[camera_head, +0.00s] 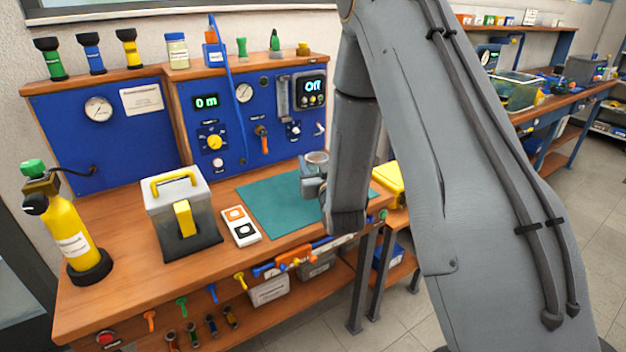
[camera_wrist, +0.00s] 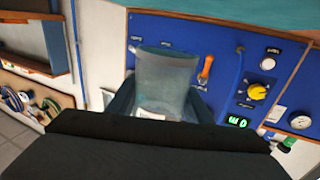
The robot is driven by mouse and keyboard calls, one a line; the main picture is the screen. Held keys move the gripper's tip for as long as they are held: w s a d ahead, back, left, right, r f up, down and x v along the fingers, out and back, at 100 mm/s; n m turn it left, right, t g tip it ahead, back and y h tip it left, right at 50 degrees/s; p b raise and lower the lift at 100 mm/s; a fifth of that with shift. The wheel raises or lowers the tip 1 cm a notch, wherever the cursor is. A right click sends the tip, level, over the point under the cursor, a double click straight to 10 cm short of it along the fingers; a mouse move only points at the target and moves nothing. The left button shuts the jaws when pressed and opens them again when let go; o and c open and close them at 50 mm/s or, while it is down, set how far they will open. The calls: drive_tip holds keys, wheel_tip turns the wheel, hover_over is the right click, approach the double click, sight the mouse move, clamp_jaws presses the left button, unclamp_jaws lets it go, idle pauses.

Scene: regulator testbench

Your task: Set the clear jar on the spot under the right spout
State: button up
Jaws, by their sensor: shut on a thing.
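The clear jar (camera_wrist: 165,72) is held between the fingers of my gripper (camera_wrist: 158,106) in the wrist view. In the head view only the top of the jar (camera_head: 317,158) shows, above my gripper (camera_head: 313,182) and over the right part of the green mat. The wrist view appears turned over, with the blue panel behind the jar. The blue panel (camera_head: 230,160) carries an orange-handled valve (camera_head: 262,138) and a small grey fitting (camera_head: 320,128) at its right. I cannot tell which is the right spout. The spot under it is not clearly visible.
The green mat (camera_head: 262,205) is mostly bare. A yellow case (camera_head: 388,177) sits right of my arm.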

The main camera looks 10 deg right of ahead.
drive_tip(key=shift+f, duration=2.8)
drive_tip(key=shift+f, duration=0.2)
drive_tip(key=o, duration=1.2)
drive_tip(key=shift+c, duration=0.2)
drive_tip(key=shift+r, duration=0.1)
